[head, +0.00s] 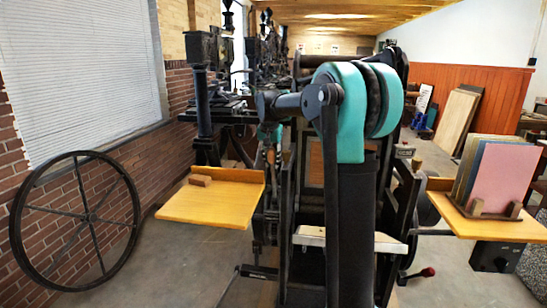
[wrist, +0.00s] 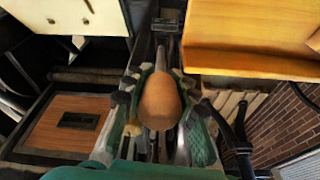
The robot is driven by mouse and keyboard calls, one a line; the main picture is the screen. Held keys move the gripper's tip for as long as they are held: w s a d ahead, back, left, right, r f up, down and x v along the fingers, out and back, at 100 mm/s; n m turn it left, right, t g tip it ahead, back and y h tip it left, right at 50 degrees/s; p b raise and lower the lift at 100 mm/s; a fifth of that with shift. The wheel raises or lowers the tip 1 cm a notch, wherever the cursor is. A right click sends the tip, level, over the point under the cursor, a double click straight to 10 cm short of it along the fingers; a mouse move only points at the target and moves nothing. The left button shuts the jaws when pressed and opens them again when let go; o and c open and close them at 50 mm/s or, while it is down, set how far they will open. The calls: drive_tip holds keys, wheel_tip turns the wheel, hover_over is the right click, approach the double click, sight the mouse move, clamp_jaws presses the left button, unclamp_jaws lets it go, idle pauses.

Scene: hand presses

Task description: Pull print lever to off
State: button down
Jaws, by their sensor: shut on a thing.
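The print lever's handle is a rounded brown wooden knob (wrist: 160,98) in the middle of the wrist view. The fingers of my gripper (wrist: 160,88) lie on both sides of it, shut on it. The lever's lower part is hidden behind the knob and fingers. In the head view my gripper (head: 269,142) is small and partly dark, at the left side of the press (head: 300,200), near the inner edge of the left feed board. My own arm covers much of the press there, and the lever is hard to make out.
A right board (head: 500,228) holds coloured sheets (head: 499,178). A large spoked wheel (head: 88,217) stands left. Bare floor shows at front right.

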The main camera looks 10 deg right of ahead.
drive_tip(key=s+a+f+t+h, duration=0.1)
drive_tip(key=s+a+f+t, duration=0.2)
drive_tip(key=s, duration=0.6)
drive_tip(key=shift+s+f+t+h, duration=0.15)
drive_tip(key=shift+f+t+h, duration=0.25)
drive_tip(key=shift+f+t, duration=1.1)
drive_tip(key=shift+s+f+g, duration=0.1)
drive_tip(key=shift+f+g, duration=0.2)
drive_tip(key=c, duration=1.1)
unclamp_jaws()
drive_tip(key=shift+r, duration=0.1)
drive_tip(key=shift+c, duration=0.2)
drive_tip(key=v, duration=1.2)
